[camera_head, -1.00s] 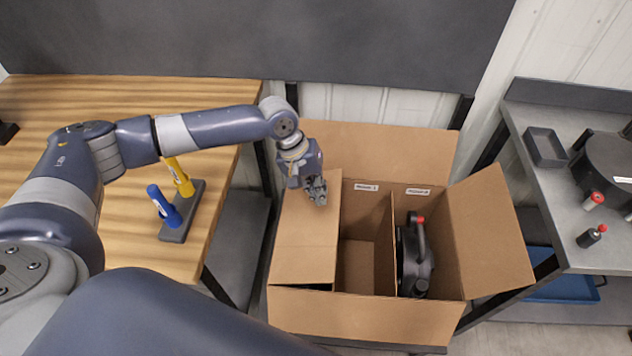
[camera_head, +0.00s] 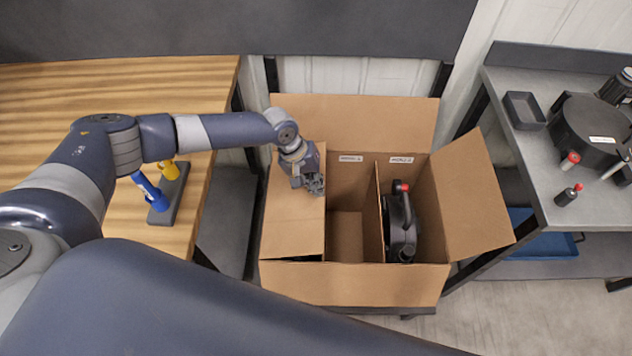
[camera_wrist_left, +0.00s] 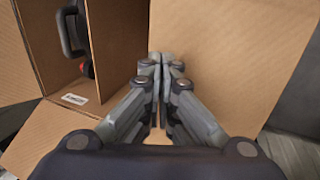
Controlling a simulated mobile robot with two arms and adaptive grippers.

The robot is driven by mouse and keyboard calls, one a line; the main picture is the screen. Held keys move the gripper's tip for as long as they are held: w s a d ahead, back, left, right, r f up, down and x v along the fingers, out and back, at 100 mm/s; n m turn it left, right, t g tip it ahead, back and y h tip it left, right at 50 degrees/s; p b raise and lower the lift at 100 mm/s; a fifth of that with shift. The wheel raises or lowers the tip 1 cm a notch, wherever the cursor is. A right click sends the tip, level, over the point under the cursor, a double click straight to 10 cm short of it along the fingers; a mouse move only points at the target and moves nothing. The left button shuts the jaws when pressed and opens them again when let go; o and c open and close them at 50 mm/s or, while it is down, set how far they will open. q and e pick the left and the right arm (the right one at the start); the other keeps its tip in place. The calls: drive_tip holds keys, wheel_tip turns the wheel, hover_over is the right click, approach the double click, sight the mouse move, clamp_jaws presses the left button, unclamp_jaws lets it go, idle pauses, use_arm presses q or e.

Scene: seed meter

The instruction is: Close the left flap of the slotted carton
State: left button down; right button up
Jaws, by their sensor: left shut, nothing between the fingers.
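The slotted carton (camera_head: 350,286) stands open in the middle of the head view, with a divider making two compartments. Its left flap (camera_head: 292,222) lies folded inward, roughly level, over the left part of the left compartment. The flap also fills the right half of the left wrist view (camera_wrist_left: 235,50). My left gripper (camera_head: 316,186) is shut and empty, at the flap's inner edge near its far end; whether it touches the flap I cannot tell. The right flap (camera_head: 472,195) and back flap (camera_head: 355,120) stand open. My right gripper is not in view.
A black device with a red part (camera_head: 401,225) stands in the carton's right compartment. A wooden bench (camera_head: 60,95) with a blue and yellow tool stand (camera_head: 170,200) is at left. A grey bench (camera_head: 515,145) with a tray and black equipment is at right.

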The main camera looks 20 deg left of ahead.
use_arm(q)
drive_tip(key=shift+d+f+y+p, duration=0.3)
drive_tip(key=shift+d+f+p, duration=0.15)
drive_tip(key=f, duration=0.1)
drive_tip(key=f+y, duration=0.1)
drive_tip(key=f, duration=0.1)
drive_tip(key=d+f+y, duration=0.1)
drive_tip(key=f, duration=0.1)
drive_tip(key=shift+w+g+b, duration=0.15)
drive_tip(key=shift+g+b, duration=0.15)
